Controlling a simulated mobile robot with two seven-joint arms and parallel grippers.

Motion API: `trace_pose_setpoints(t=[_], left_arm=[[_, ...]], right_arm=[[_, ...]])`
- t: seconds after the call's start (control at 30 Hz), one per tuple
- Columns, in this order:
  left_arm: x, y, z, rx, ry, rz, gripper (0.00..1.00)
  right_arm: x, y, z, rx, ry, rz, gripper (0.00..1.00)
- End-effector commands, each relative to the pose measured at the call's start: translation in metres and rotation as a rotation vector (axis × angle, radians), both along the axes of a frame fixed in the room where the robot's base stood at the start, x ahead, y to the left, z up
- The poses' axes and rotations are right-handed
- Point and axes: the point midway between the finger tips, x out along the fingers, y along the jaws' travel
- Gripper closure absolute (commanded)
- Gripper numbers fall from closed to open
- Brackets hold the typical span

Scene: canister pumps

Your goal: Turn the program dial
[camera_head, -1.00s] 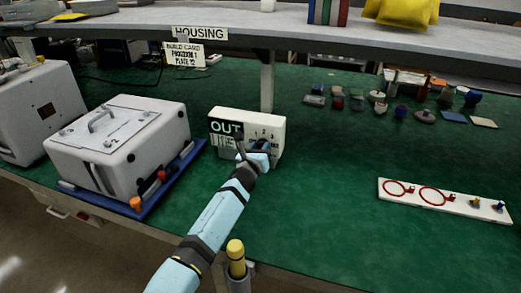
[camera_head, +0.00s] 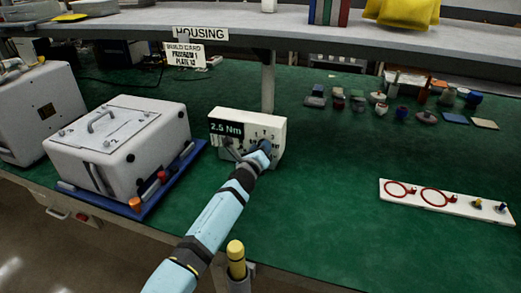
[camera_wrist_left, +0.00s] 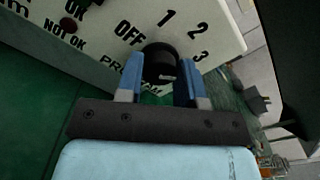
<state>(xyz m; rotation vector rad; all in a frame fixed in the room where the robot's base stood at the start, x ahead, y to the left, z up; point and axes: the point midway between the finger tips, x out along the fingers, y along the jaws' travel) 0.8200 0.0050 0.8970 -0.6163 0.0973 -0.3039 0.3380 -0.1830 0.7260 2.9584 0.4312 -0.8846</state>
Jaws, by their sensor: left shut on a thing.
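The program dial (camera_wrist_left: 160,62) is a round black knob on the front of a white control box (camera_head: 270,126). In the left wrist view the marks OFF, 1, 2 and 3 run around it, with the word PROGRAM below, partly hidden. My left gripper (camera_wrist_left: 159,82) is shut on the dial, one blue finger on each side. In the head view my left gripper (camera_head: 262,150) is at the right part of the box front and hides the dial. The box's dark display (camera_head: 226,128) reads 2.5 Nm. Which mark the dial points at is not clear. My right gripper is not in view.
A white housing (camera_head: 120,145) with a handle stands on a blue base left of the box. A white board (camera_head: 440,197) with red rings lies at the right. Several small parts (camera_head: 400,112) lie at the back right. A shelf (camera_head: 330,40) spans above the green bench.

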Motion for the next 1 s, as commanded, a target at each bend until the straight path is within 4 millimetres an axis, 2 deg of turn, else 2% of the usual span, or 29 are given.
trace_pose_setpoints(t=[0.2, 0.23, 0.3, 0.33, 0.6, 0.73, 0.87, 1.0], left_arm=[[0.0, 0.0, -0.001, 0.001, 0.0, -0.001, 0.89], [0.0, 0.0, -0.001, 0.001, 0.0, -0.001, 0.59], [0.0, 0.0, -0.001, 0.001, 0.0, -0.001, 0.43], [0.0, 0.0, -0.001, 0.001, 0.0, -0.001, 0.4], [-0.001, 0.0, 0.0, 0.001, 0.0, 0.0, 0.4], [-0.009, 0.004, 0.001, 0.002, 0.0, 0.001, 0.4], [-0.031, 0.011, 0.002, 0.003, 0.001, -0.001, 0.4], [-0.063, 0.021, 0.001, 0.003, 0.001, -0.001, 0.4]], right_arm=[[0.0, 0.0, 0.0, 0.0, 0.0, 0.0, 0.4], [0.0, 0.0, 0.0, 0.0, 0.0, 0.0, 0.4], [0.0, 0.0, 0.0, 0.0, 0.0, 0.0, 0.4], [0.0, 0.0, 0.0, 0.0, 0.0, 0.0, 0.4], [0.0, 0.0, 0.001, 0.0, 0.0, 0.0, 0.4], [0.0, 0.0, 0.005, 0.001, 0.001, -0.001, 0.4], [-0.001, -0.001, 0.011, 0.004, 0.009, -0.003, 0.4], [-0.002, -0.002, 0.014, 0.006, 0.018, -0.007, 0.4]])
